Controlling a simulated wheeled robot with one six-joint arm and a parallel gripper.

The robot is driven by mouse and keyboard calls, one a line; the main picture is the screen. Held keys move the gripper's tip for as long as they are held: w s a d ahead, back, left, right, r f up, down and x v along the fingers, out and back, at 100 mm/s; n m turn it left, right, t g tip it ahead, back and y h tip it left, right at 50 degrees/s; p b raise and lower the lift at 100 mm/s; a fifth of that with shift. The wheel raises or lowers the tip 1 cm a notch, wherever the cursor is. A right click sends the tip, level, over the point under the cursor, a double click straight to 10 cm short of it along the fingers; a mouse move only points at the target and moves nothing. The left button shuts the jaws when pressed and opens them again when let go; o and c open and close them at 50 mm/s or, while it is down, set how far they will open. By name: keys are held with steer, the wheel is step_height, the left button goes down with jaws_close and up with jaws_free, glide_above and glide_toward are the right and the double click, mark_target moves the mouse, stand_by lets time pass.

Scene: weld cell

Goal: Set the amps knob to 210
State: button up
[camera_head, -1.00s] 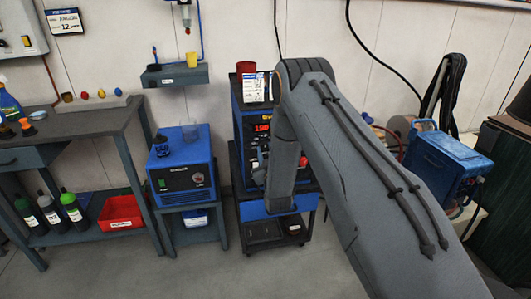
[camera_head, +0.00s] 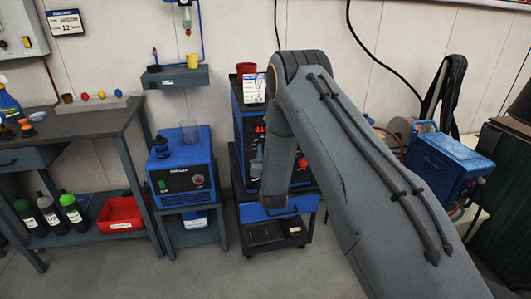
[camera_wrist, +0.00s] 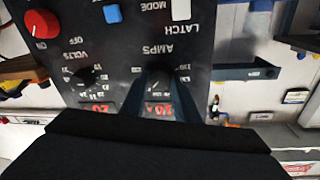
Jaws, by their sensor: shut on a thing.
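The blue and black welder (camera_head: 240,115) stands on a cart, with much of its front hidden behind my arm. Its red display (camera_head: 259,128) shows digits starting with 21; the rest is covered. In the wrist view the panel is upside down. The amps knob (camera_wrist: 160,78) sits by the AMPS label, and my gripper (camera_wrist: 161,88) is shut on it. The red amps readout (camera_wrist: 160,110) is partly hidden by my gripper. The volts knob (camera_wrist: 86,77) is beside it, apart from my gripper. My gripper is hidden in the head view.
A red knob (camera_wrist: 42,23) and a blue button (camera_wrist: 113,13) are on the same panel. A red cup (camera_head: 246,69) and a white card (camera_head: 254,88) are at the welder's top. A blue unit (camera_head: 181,170) stands to the left.

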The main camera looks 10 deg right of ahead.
stand_by(0.4)
steer(key=o, duration=1)
steer(key=shift+o, duration=0.2)
steer(key=s, duration=0.7)
steer(key=shift+s+a+f+b, duration=0.25)
steer(key=shift+s+a+b, duration=0.1)
steer(key=shift+a, duration=0.05)
